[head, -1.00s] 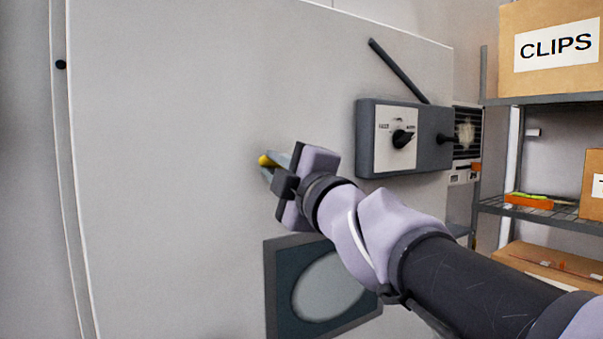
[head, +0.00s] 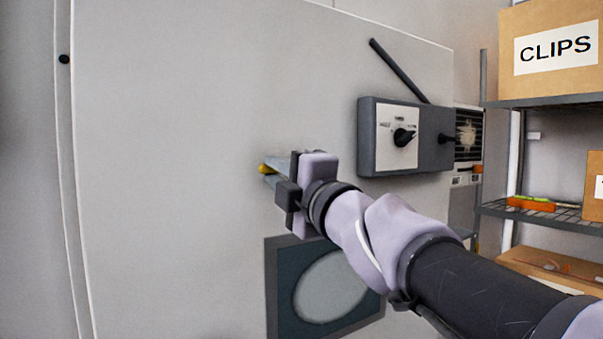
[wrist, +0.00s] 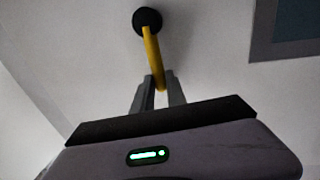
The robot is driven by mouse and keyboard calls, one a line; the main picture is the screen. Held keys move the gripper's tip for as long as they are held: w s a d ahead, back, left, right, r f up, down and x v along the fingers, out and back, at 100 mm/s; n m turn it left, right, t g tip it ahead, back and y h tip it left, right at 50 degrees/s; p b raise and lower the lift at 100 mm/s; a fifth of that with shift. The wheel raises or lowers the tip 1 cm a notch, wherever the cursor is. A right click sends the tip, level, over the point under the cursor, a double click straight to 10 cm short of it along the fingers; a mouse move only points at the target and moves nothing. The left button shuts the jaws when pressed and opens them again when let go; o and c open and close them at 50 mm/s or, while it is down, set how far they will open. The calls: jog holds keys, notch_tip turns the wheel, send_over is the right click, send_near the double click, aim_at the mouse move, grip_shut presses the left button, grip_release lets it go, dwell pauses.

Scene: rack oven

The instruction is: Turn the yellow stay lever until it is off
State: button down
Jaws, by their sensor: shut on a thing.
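The yellow stay lever (wrist: 153,55) shows in the wrist view, hanging from a round black pivot (wrist: 147,20) on the pale panel. My gripper (wrist: 160,92) has its two grey fingers shut on the lever's free end. In the head view only a small bit of the yellow lever (head: 264,169) shows at the fingertips of my gripper (head: 270,172). The pivot and the rest of the lever are hidden there by the gripper.
A dark grey box with a black selector knob (head: 403,137) is mounted right of my gripper. A dark-framed round window (head: 278,310) lies below the arm. Shelves with a CLIPS box (head: 530,75) stand at the right. The panel left of the gripper is bare.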

jog(key=c, duration=1.3)
grip_release()
jog(key=shift+f, duration=0.1)
jog(key=shift+c, duration=0.2)
jog(key=p+v, duration=0.1)
jog(key=v, duration=1.6)
jog(key=shift+s+d, duration=0.15)
jog(key=shift+d, duration=0.05)
jog(key=shift+f, duration=0.1)
